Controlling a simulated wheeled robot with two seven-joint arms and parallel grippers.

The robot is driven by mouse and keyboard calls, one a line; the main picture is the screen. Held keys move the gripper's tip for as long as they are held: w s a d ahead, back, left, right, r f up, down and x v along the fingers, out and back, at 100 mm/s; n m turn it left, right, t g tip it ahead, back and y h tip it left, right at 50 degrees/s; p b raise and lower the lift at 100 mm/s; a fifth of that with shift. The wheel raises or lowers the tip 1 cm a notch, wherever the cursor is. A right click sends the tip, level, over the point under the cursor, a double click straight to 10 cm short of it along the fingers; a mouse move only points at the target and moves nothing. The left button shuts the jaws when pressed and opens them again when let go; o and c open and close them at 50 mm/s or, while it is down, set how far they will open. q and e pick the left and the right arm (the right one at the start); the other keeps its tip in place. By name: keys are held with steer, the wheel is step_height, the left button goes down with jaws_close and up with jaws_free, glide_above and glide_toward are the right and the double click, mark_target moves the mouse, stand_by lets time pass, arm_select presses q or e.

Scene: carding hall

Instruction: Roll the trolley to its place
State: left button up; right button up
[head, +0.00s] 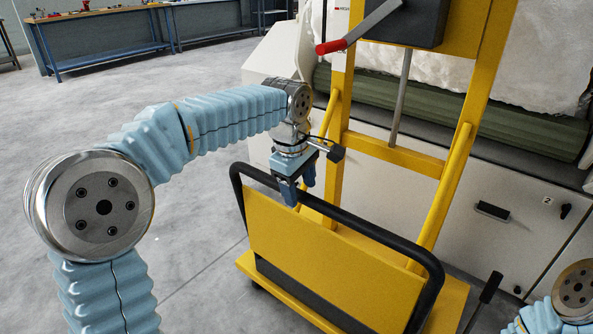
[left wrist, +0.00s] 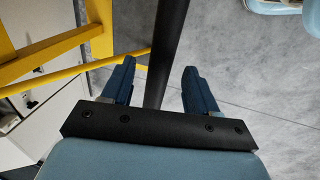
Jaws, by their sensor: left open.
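The trolley is a yellow lift cart (head: 335,262) with a tall yellow mast and a black tubular handle (head: 388,246) around its front panel. My left gripper (head: 298,190) points down at the left part of the handle in the head view. In the left wrist view the open fingers (left wrist: 158,90) have the black bar (left wrist: 166,50) running between them. The fingers stand apart from the bar with gaps on both sides. In the head view only part of my right arm shows at the lower right corner; its gripper is not visible.
A white machine (head: 480,215) with a green roller (head: 450,105) stands close behind and right of the trolley. A blue workbench (head: 108,62) is at the far left. The grey concrete floor (head: 190,240) left of the trolley is clear.

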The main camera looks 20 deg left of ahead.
mark_target(302, 202)
arm_select(q)
steer(key=shift+w+d+f, duration=0.1)
steer(key=shift+w+f, duration=0.05)
steer(key=shift+f, duration=0.75)
steer(key=shift+w+f, duration=0.2)
steer(key=shift+f, duration=0.65)
steer(key=shift+w+d+f, duration=0.1)
steer(key=shift+w+f, duration=0.05)
steer(key=shift+f, duration=0.75)
jaws_close()
